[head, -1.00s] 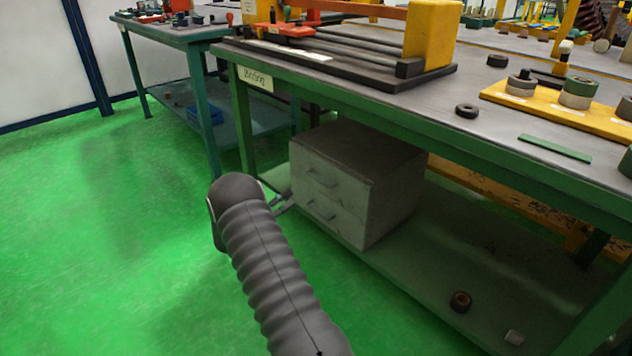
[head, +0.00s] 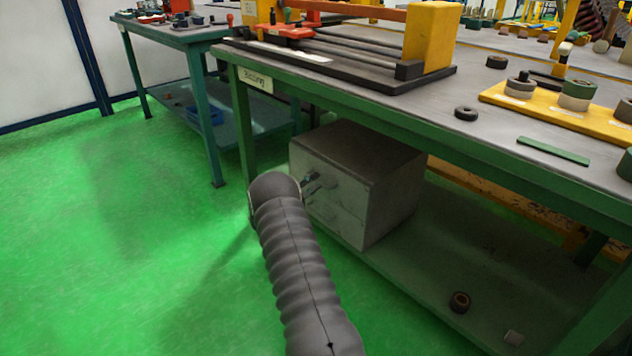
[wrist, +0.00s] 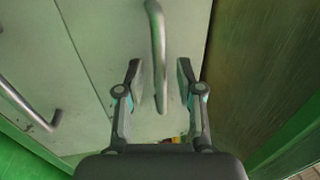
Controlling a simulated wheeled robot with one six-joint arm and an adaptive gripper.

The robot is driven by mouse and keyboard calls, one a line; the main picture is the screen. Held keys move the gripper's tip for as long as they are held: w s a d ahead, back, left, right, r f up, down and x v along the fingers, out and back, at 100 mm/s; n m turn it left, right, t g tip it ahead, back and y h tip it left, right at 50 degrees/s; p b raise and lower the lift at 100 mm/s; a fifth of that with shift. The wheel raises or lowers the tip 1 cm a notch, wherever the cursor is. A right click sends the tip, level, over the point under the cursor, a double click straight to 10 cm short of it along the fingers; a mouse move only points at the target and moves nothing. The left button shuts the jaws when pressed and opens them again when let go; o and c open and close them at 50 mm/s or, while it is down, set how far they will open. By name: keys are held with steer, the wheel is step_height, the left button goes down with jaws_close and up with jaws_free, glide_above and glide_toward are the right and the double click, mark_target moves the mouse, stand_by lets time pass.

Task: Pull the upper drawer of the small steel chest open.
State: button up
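The small steel chest (head: 385,195) stands on the lower shelf of the green workbench, and its two drawers look closed. In the wrist view the picture is turned, and the upper drawer's bar handle (wrist: 157,55) runs between the two fingers of my gripper (wrist: 160,84). The fingers are open, with a visible gap on each side of the handle. The lower drawer's handle (wrist: 30,105) is at the left of the wrist view. In the head view my gripper (head: 313,183) is at the chest's front, and my arm hides part of it.
The green workbench (head: 350,105) overhangs the chest, with a leg (head: 243,125) close to its left. Green floor lies open to the left.

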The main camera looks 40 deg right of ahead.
steer(key=shift+d+r, duration=0.1)
steer(key=shift+d, duration=0.45)
jaws_close()
steer(key=shift+a, duration=0.1)
